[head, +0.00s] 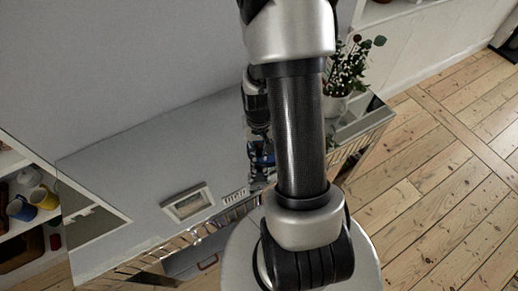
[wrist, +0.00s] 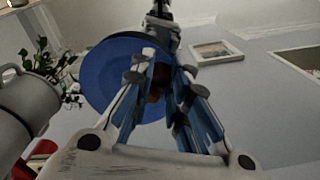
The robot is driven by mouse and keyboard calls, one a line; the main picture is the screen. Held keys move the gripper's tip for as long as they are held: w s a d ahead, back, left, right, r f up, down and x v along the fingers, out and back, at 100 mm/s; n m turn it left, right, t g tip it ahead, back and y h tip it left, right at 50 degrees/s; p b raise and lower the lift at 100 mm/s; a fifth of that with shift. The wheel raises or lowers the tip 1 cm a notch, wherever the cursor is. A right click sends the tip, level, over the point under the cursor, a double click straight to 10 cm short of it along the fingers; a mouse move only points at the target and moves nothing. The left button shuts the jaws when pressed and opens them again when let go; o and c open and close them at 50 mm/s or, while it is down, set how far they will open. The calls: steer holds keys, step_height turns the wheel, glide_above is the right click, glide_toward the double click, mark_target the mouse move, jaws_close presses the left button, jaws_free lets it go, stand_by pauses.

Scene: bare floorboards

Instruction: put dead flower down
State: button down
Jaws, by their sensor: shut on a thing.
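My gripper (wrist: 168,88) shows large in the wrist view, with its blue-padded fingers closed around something. A small brown thing (wrist: 156,84) shows between the fingers; it is dark and partly hidden, and fits the dead flower. A round blue disc-like thing (wrist: 101,76) lies behind the fingers; I cannot tell whether it touches them. In the head view my gripper (head: 262,160) is partly hidden behind my own arm, low over the long grey-topped cabinet (head: 140,165). The dead flower cannot be made out there.
A white picture frame (head: 188,203) is at the cabinet's front edge, left of my gripper. A leafy plant in a white pot (head: 335,105) stands at the right end. Shelves at far left hold a yellow mug (head: 43,198). Bare floorboards (head: 440,170) are clear at right.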

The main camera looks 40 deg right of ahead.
mark_target(259, 152)
steer(key=shift+f, duration=0.35)
steer(key=c, duration=1.5)
jaws_free()
step_height(259, 152, up, 13)
steer(key=p, duration=0.5)
steer(key=a+r+n+t, duration=0.2)
steer(key=a+r+n, duration=0.1)
steer(key=a+r, duration=0.8)
steer(key=shift+s+a+r+n+t, duration=0.45)
steer(key=shift+s+a+r+n, duration=0.3)
steer(key=shift+s+a+r, duration=0.8)
steer(key=shift+s+a+r+n+t, duration=0.4)
steer(key=shift+s+a+r+n, duration=0.6)
steer(key=shift+r, duration=0.95)
steer(key=shift+s+a+r+n+t, duration=0.5)
steer(key=shift+s+a+r, duration=0.55)
steer(key=shift+s+r, duration=0.6)
steer(key=shift+w+r, duration=0.15)
steer(key=shift+w, duration=0.05)
